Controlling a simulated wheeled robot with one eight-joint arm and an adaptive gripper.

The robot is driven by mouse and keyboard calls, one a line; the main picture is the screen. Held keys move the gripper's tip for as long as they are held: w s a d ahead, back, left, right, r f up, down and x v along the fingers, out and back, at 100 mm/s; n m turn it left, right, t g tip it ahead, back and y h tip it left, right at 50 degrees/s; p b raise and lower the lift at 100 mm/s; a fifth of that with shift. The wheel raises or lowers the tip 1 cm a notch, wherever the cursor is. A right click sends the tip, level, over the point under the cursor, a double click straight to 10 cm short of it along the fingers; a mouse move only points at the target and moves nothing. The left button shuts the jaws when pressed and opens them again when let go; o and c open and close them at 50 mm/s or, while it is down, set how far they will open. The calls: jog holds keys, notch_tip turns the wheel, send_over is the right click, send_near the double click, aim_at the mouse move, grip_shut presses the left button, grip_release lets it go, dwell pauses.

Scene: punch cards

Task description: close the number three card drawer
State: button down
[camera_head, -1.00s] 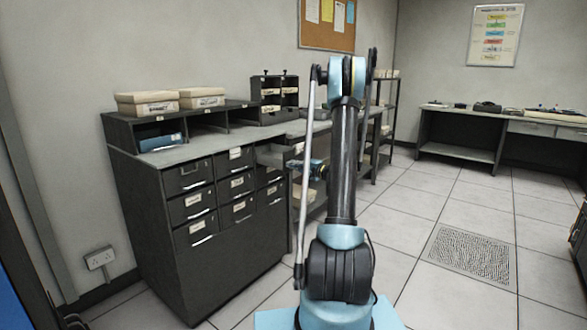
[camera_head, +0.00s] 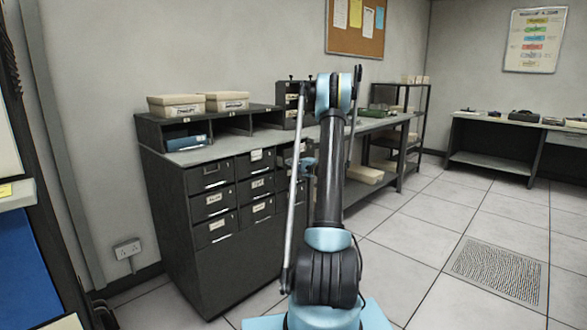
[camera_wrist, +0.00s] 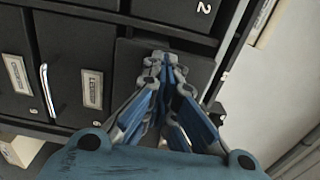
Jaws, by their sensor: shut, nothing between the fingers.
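The number three card drawer is the top right one of the dark cabinet (camera_head: 205,268). In the wrist view its dark front (camera_wrist: 195,68) lies beside the drawer labelled 6 (camera_wrist: 92,88) and below the one labelled 2 (camera_wrist: 190,10). My gripper (camera_wrist: 162,62) is shut and empty, its fingertips at this front; I cannot tell whether they touch. The fingers cover part of the front and its label is not readable. In the head view my arm hides most of this drawer and my gripper, so how far it stands out is unclear.
Other drawers, such as the top left one (camera_head: 210,172), look shut. Card boxes (camera_head: 176,105) stand on the cabinet's upper shelf. A workbench (camera_head: 385,127) adjoins the cabinet on the right. The tiled floor (camera_head: 420,230) right of my arm is clear.

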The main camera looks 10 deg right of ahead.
jog(key=shift+x, duration=1.3)
jog(key=shift+s, duration=0.1)
jog(key=s+d+f+m, duration=0.2)
jog(key=s+d+m, duration=0.8)
jog(key=m, duration=0.8)
jog(key=a+x, duration=0.1)
jog(key=x, duration=1.2)
jog(key=shift+a, duration=0.15)
jog(key=shift+s, duration=0.15)
jog(key=shift+x, duration=2.3)
jog(key=shift+a, duration=0.1)
